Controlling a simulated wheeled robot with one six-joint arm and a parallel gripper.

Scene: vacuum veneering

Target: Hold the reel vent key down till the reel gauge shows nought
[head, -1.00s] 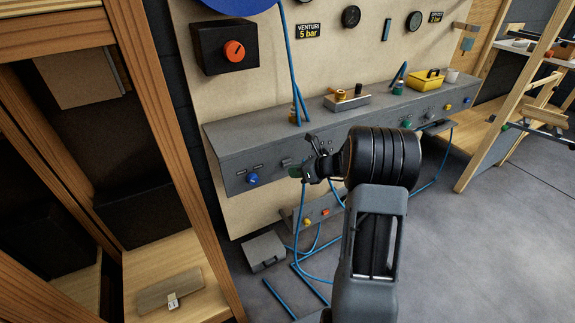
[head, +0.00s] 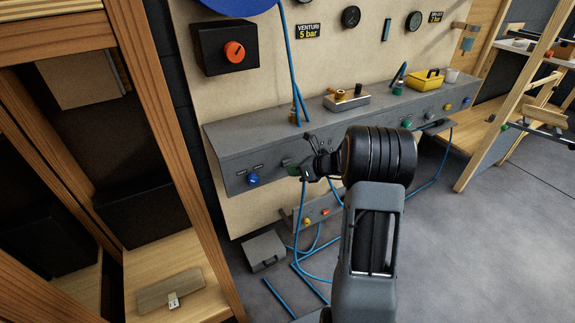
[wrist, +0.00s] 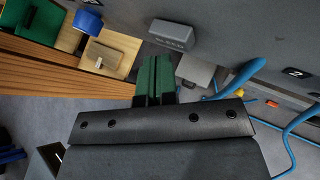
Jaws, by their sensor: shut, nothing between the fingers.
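My gripper (head: 294,171) is shut and empty at the front face of the grey bench, and its green fingertips also show in the wrist view (wrist: 155,72). A small grey key (head: 287,162) sticks out of that face just by the fingertips. In the wrist view the same grey key (wrist: 170,34) lies beyond the tips, with a visible gap. I cannot read its label, so I cannot tell if it is the reel vent key. Two round dark gauges, one (head: 351,17) left and one (head: 414,20) right, hang on the board; their needles are too small to read.
A blue knob (head: 253,180) sits left of the key. A blue hose (head: 291,65) runs down to the bench top. A lower panel (head: 330,207) with yellow and red buttons, more blue hoses and a grey pedal-like box (head: 264,250) lie below. Wooden shelving (head: 180,150) stands at left.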

